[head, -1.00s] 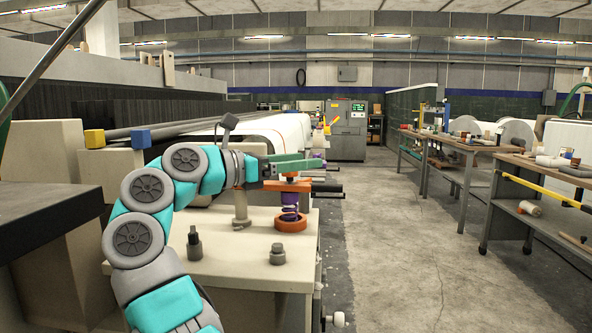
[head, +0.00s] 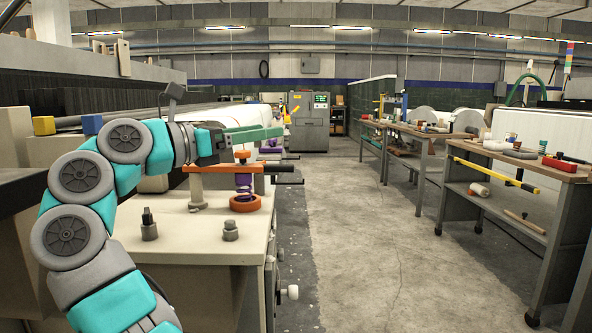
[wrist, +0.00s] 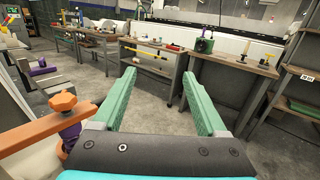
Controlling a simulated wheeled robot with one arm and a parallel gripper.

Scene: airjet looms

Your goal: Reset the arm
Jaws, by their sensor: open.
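My arm is teal and grey and reaches from the lower left over a beige machine table (head: 190,235) in the head view. My gripper (head: 272,134) points to the right above the table's far part, close by an orange lever with a knob. In the wrist view my gripper (wrist: 160,98) shows two green fingers wide apart with nothing between them. The orange knob (wrist: 62,102) lies just left of the left finger there. I cannot tell whether the gripper touches the lever.
The orange lever (head: 222,168) sits over a purple spring and orange ring (head: 245,203). A concrete aisle (head: 345,240) is free. Workbenches with tools, such as the near bench (head: 520,168), line the right.

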